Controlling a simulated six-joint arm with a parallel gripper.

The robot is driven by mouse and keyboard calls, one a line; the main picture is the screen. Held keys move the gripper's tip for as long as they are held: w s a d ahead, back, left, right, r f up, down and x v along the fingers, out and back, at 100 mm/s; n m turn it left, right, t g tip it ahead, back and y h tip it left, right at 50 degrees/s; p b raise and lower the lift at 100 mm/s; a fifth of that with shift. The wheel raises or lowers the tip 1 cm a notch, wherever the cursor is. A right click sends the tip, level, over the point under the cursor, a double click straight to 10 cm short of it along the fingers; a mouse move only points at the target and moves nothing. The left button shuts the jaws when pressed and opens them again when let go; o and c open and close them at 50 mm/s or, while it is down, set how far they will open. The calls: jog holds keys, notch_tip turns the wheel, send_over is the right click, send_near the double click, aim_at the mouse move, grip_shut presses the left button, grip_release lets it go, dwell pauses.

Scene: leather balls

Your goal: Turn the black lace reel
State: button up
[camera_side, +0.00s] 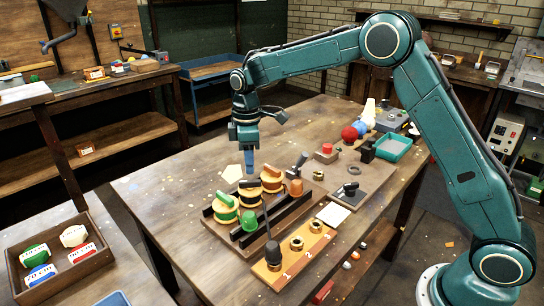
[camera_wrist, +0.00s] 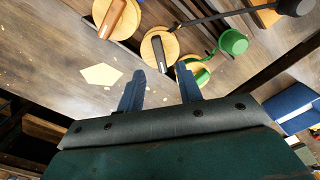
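The black lace reel (camera_wrist: 151,52) is a round wooden disc with a black bar across its top. In the side view it (camera_side: 250,201) sits in the middle of a row of three, between the green reel (camera_side: 225,214) and the brown-orange reel (camera_side: 271,187). The wrist view also shows the brown reel (camera_wrist: 113,22) and the green reel (camera_wrist: 201,76). My gripper (camera_wrist: 160,70) has its two blue fingers apart with nothing between them. The black reel lies just beyond the fingertips.
Ball-topped levers stand beside the reels: green (camera_side: 249,221), black (camera_side: 272,250) and orange (camera_side: 295,187). A wooden block with brass nuts (camera_side: 283,262) is in front. A red ball (camera_side: 349,133) and a teal tray (camera_side: 394,147) are farther back. The left table corner is clear.

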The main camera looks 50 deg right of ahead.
aim_at(250, 181)
jog(key=shift+f, duration=2.85)
grip_shut()
